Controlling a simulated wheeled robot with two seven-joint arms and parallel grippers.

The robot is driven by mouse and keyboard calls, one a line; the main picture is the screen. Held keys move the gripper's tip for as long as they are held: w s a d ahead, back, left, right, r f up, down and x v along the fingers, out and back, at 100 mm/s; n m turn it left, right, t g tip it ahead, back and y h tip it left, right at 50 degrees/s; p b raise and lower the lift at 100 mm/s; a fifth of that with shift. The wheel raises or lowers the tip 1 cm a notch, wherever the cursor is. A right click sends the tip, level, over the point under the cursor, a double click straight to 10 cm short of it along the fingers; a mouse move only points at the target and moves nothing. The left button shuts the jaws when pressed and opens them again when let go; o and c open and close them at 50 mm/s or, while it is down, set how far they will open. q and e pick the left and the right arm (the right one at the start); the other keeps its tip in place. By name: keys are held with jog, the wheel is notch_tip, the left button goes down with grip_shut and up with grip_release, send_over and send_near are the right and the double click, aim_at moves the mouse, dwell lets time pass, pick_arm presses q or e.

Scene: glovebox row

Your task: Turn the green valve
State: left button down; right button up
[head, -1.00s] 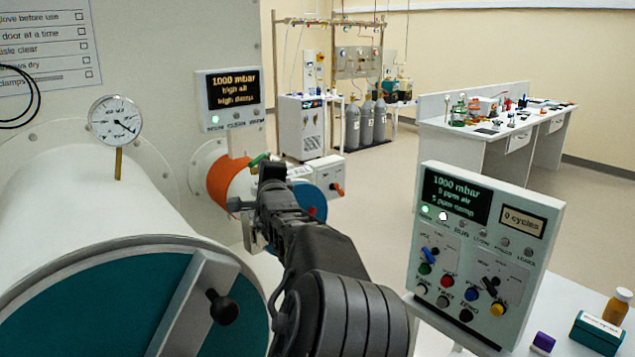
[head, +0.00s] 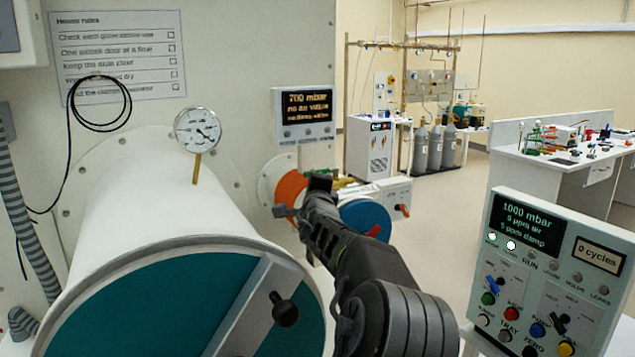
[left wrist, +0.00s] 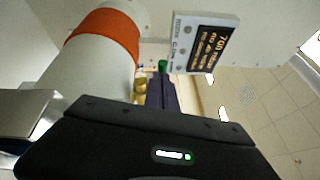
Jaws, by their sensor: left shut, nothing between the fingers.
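The green valve (head: 342,183) is small and mostly hidden behind my left gripper, beside a brass fitting near the orange-banded small port. In the left wrist view its green end (left wrist: 162,66) shows just beyond my fingertips, next to brass parts. My left gripper (head: 319,183) reaches in from the bottom of the head view and is shut and empty; its dark fingers (left wrist: 160,92) also show in the left wrist view. I cannot tell whether they touch the valve. The small display (head: 305,115) above it reads 700 mbar. My right gripper is not in view.
A large white cylinder with a teal door (head: 180,300) and black knob fills the lower left. A pressure gauge (head: 197,130) stands on it. A control panel (head: 545,270) stands at the right. The small port has a blue door (head: 366,221). Open floor lies beyond.

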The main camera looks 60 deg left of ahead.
pick_arm(q)
jog(key=shift+s+a+r, duration=0.3)
jog(key=shift+s+r, duration=0.15)
jog(key=shift+r, duration=0.05)
jog(key=v, duration=0.2)
jog(key=b+v, duration=0.1)
jog(key=v, duration=0.2)
jog(key=w+f+v, duration=0.1)
jog(key=v, duration=0.2)
jog(key=shift+d, duration=0.2)
dwell(0.8)
